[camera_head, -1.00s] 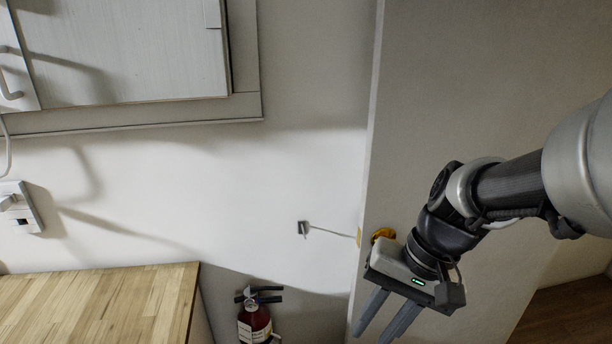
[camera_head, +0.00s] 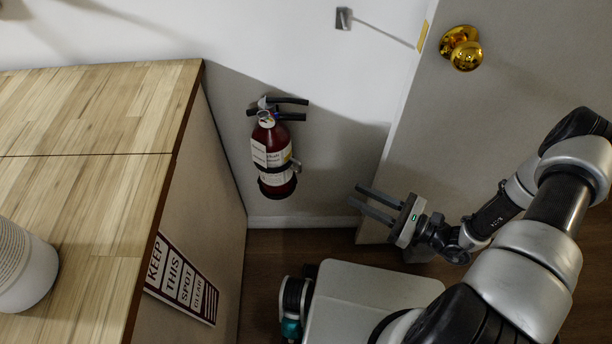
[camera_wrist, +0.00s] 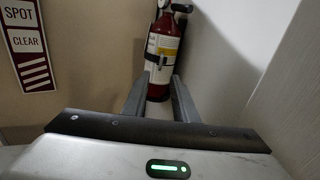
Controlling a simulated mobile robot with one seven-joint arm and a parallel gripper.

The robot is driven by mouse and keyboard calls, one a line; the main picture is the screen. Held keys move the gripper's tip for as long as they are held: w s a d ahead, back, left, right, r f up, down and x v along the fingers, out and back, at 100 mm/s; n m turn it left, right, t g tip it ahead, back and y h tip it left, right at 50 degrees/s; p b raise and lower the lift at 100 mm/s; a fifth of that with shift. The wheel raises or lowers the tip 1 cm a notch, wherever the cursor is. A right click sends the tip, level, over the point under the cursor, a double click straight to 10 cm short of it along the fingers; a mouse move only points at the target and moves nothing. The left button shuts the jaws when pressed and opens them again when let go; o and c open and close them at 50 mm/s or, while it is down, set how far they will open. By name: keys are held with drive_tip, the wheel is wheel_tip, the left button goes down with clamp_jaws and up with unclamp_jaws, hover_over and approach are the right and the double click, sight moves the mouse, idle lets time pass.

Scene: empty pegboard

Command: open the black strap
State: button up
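A red fire extinguisher (camera_head: 271,150) with a white label hangs upright on the wall in the head view. The black strap (camera_head: 276,171) goes around its body below the middle, with a clasp-like piece at its right side. My gripper (camera_head: 358,196) is open and empty, to the right of the extinguisher and apart from it, fingers pointing left towards it. In the wrist view the extinguisher (camera_wrist: 162,42) stands ahead, beyond and above the open fingers. The black strap (camera_wrist: 153,58) shows there above the fingertips. The clasp's details are too small to tell.
A wooden counter (camera_head: 110,110) with a white container (camera_head: 22,268) stands at left; a "keep this spot clear" sign (camera_head: 181,278) is on its side. A door (camera_head: 500,110) with a gold knob (camera_head: 462,48) is at right. Open space lies between gripper and extinguisher.

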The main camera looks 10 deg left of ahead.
drive_tip(key=f+b+x, duration=0.1)
drive_tip(key=b+x, duration=0.1)
drive_tip(key=x, duration=1.5)
drive_tip(key=shift+w+a+m+b, duration=0.15)
drive_tip(key=shift+w+m+b, duration=0.15)
drive_tip(key=shift+b, duration=0.1)
clamp_jaws()
idle(0.6)
